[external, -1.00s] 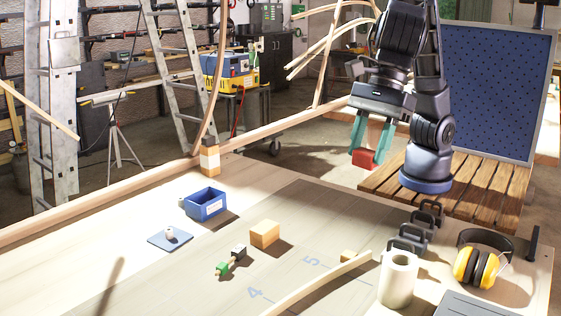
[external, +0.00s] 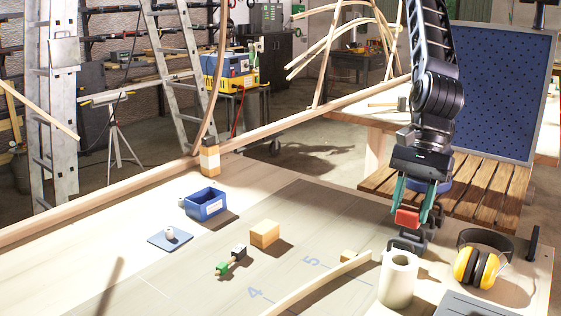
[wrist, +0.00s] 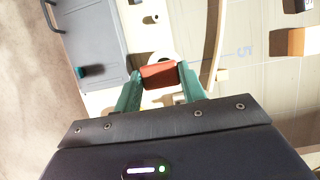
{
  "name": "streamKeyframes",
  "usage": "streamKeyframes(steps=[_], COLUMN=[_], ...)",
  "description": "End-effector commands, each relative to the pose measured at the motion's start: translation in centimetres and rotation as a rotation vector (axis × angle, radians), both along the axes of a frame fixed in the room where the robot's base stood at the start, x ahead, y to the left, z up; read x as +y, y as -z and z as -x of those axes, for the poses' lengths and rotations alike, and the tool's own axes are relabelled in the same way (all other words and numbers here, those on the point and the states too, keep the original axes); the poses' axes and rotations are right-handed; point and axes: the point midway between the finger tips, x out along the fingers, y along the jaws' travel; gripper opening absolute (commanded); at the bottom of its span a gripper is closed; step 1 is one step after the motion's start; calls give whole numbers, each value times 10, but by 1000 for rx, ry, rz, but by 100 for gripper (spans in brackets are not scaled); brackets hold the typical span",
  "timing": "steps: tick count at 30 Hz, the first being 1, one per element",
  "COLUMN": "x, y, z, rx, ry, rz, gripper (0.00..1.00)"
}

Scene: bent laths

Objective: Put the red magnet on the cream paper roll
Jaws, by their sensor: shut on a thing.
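The red magnet (external: 407,218) is a small red block held between the teal fingers of my gripper (external: 409,214). In the wrist view the magnet (wrist: 160,75) sits between both fingertips of my gripper (wrist: 160,80). The cream paper roll (external: 397,281) stands upright near the table's front right, its open top facing up. In the external view the magnet is above the roll's top and apart from it. In the wrist view the roll (wrist: 161,57) shows just beyond the magnet, which partly hides it.
Black clamps (external: 407,241) stand behind the roll, close under my gripper. Yellow ear defenders (external: 473,267) lie to its right. A pale bent lath (external: 318,284) runs up to its left side. A wooden block (external: 264,234) and a blue bin (external: 205,204) stand farther left.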

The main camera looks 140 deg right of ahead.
Motion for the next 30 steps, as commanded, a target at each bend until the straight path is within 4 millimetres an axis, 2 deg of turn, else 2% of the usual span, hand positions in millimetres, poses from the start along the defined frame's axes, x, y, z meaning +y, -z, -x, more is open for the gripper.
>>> streamKeyframes(steps=[1,4,14,21,30], x=[0,0,0,0,0], y=[11,26,48,79,82], z=[0,0,0,0,0], rx=[3,2,1,0,-1], ry=[0,-1,1,1,1], rz=[0,0,1,0,0], gripper=[14,14,14,14,14])
